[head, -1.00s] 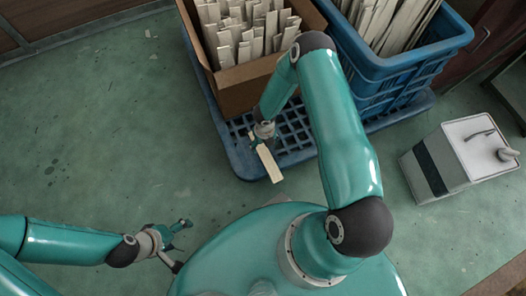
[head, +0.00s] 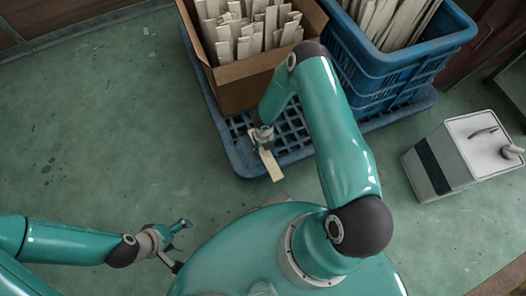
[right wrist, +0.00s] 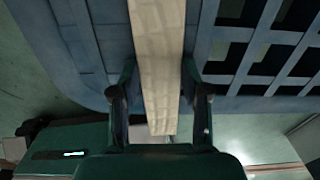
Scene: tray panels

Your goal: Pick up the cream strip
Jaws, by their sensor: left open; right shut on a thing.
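The cream strip (head: 270,164) is at the front edge of the blue pallet in the head view. My right gripper (head: 262,140) is shut on it. In the right wrist view the strip (right wrist: 158,60) runs lengthwise between the two fingers of my right gripper (right wrist: 158,95), over the pallet's edge. I cannot tell whether the strip touches the pallet. My left gripper (head: 182,232) is open and empty at the lower left, far from the strip.
A cardboard box (head: 252,85) of cream strips and a blue crate (head: 385,68) of strips stand on the blue pallet (head: 240,157). A grey-white container (head: 432,170) stands on the floor at the right. The green floor at the left is clear.

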